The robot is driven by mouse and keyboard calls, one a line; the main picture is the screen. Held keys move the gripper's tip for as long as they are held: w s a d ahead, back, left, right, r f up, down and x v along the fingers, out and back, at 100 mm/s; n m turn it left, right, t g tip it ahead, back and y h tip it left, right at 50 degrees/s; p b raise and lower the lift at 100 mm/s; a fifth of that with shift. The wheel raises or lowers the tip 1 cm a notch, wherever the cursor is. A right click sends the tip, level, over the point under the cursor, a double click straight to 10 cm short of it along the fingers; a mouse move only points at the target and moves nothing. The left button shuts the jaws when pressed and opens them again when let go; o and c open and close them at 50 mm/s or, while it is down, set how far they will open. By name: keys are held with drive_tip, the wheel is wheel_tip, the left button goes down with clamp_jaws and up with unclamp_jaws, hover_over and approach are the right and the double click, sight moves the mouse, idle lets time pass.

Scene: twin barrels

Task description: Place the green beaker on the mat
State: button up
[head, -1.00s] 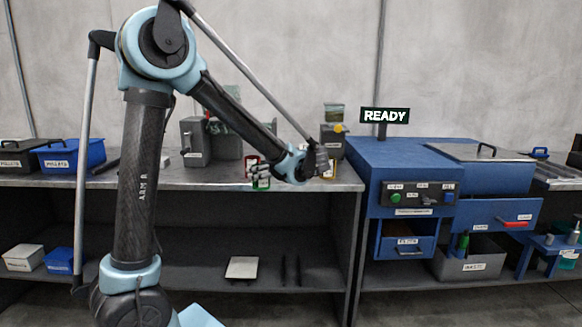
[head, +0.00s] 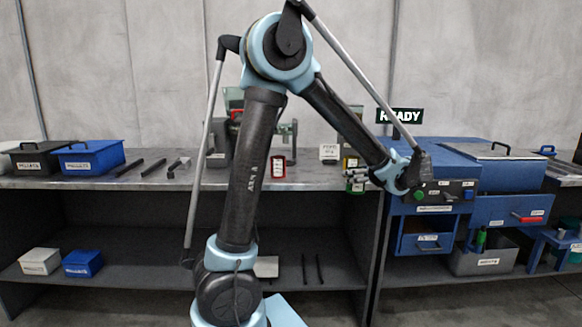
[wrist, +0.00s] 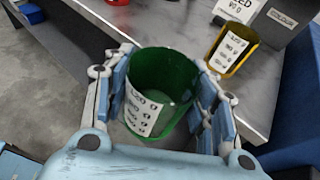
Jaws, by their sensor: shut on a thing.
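My gripper (wrist: 168,95) is shut on the green beaker (wrist: 160,72), one finger on each side of it. In the wrist view the beaker is open at the top, looks empty, and has a white label with dark marks. In the head view the beaker (head: 355,187) shows small and partly hidden behind my gripper (head: 362,180), near the right end of the bench's front edge.
A yellow beaker (wrist: 232,48) and a red beaker (head: 278,167) stand on the bench top (head: 310,183). A blue machine (head: 440,160) with drawers stands close on the right. Black and blue boxes (head: 90,158) sit at the left. Bare floor (wrist: 40,100) shows beside the bench.

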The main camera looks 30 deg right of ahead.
idle(0.3)
drive_tip(key=w, duration=1.5)
drive_tip(key=w+a, duration=0.1)
drive_tip(key=w, duration=2.8)
drive_tip(key=shift+w+a, duration=0.25)
drive_tip(key=shift+w, duration=0.15)
drive_tip(key=shift+w+f, duration=0.1)
drive_tip(key=shift+f, duration=0.15)
drive_tip(key=shift+f, duration=0.15)
drive_tip(key=o, duration=1.1)
